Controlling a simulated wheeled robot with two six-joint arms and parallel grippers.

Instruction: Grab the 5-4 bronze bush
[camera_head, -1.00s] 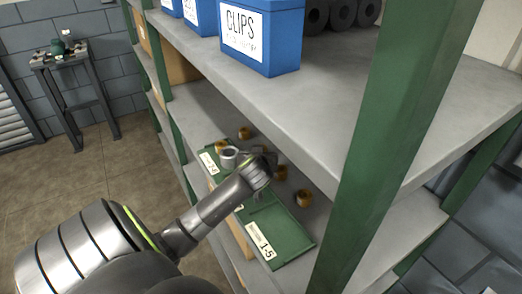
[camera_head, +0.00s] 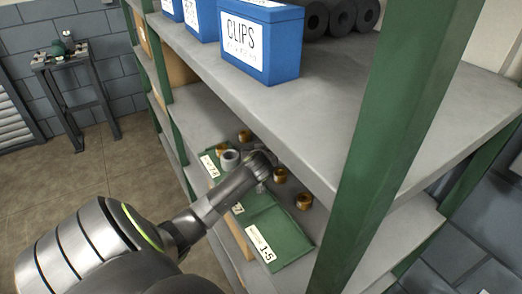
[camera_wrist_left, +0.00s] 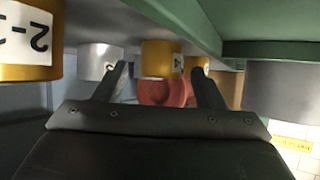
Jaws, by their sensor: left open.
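Several bronze bushes stand on a lower shelf. In the head view, one (camera_head: 280,175) is just right of my left gripper (camera_head: 262,170), one (camera_head: 304,201) is nearer the front post, and one (camera_head: 245,136) is farther back. The wrist view looks upside down. There, my left gripper (camera_wrist_left: 162,80) is open, with a bronze bush (camera_wrist_left: 160,58) seen between and beyond its fingertips; its small label is only partly visible. I cannot read 5-4 on any bush. My right gripper is not in view.
A grey bush (camera_head: 230,158) stands beside the wrist, and a grey part (camera_wrist_left: 290,90) is close at the right of the wrist view. Green label trays (camera_head: 285,238) line the shelf edge. The upper shelf (camera_head: 330,130) and green post (camera_head: 385,140) are close.

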